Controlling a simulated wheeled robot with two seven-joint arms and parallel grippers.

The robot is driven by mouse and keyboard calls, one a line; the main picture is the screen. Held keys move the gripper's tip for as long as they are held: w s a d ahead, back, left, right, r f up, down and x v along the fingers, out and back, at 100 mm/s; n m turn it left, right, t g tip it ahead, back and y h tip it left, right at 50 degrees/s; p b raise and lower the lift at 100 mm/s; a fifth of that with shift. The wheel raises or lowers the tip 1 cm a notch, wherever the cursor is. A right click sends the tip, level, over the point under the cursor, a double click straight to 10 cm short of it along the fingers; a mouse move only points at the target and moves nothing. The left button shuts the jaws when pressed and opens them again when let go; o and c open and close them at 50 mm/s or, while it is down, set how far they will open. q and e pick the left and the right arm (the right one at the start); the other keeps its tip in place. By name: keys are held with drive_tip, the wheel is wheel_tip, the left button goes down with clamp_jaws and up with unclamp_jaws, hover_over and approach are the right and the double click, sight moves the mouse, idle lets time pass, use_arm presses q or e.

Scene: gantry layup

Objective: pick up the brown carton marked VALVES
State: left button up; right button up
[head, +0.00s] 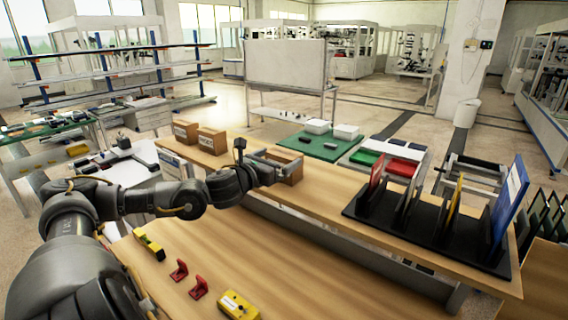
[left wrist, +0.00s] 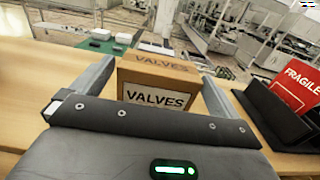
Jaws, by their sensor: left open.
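The brown carton marked VALVES (left wrist: 158,80) stands upright on the wooden bench, its label facing my left wrist camera. In the head view the carton (head: 292,172) is partly hidden by my left gripper (head: 277,158). My left gripper is open, with one finger on each side of the carton in the left wrist view (left wrist: 157,76). The carton's near face lies beyond the gripper's palm. I cannot tell whether either finger touches it. My right gripper is not in view.
Two other brown cartons (head: 211,141) stand further left on the bench. A green mat (head: 320,149) with white boxes lies behind. A black rack (head: 420,225) with upright panels stands to the right. A yellow block (head: 238,305) and red brackets (head: 198,288) lie in front.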

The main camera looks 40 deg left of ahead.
sight(288, 150)
use_arm(q)
drive_tip(key=shift+w, duration=0.2)
drive_tip(key=shift+w+r+p, duration=0.1)
drive_tip(key=shift+w+p, duration=0.1)
drive_tip(key=shift+p, duration=0.25)
drive_tip(key=w+p, duration=0.1)
drive_tip(key=w, duration=0.1)
drive_tip(key=w+p, duration=0.1)
drive_tip(key=p, duration=0.1)
drive_tip(key=shift+w+a, duration=0.2)
drive_tip(key=shift+w, duration=0.2)
drive_tip(key=shift+w+f, duration=0.3)
drive_tip(key=shift+w, duration=0.1)
drive_tip(key=c, duration=0.9)
drive_tip(key=shift+o, duration=0.2)
drive_tip(key=shift+r, duration=0.1)
